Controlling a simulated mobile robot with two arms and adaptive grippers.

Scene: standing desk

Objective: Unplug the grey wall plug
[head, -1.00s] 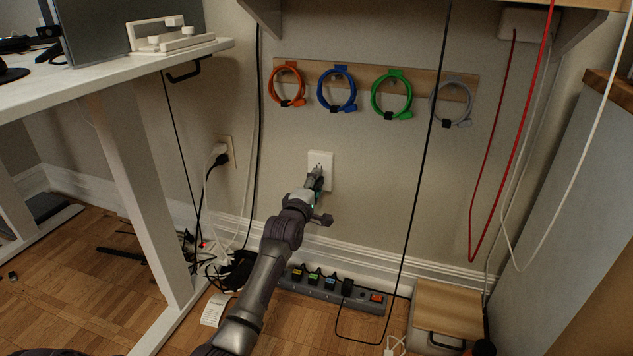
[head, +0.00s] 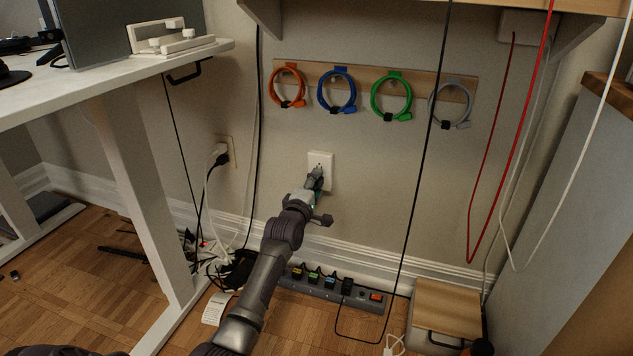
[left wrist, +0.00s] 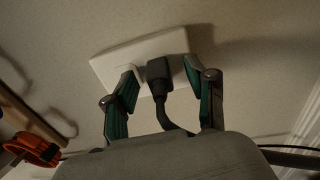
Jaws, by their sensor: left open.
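The grey wall plug (left wrist: 158,72) is seated in a white outlet plate (left wrist: 108,63) in the left wrist view, with its dark cord curving down. My left gripper (left wrist: 161,73) is open, with one finger on each side of the plug and visible gaps between. In the head view my left gripper (head: 316,181) reaches up to the outlet plate (head: 320,157) on the wall and hides the plug there. My right gripper is not in view.
A power strip (head: 355,300) with several plugs lies on the floor below. A black cable (head: 420,170) hangs right of the arm. Coiled cables, such as the green one (head: 377,105), hang above. A white desk leg (head: 150,200) stands at left.

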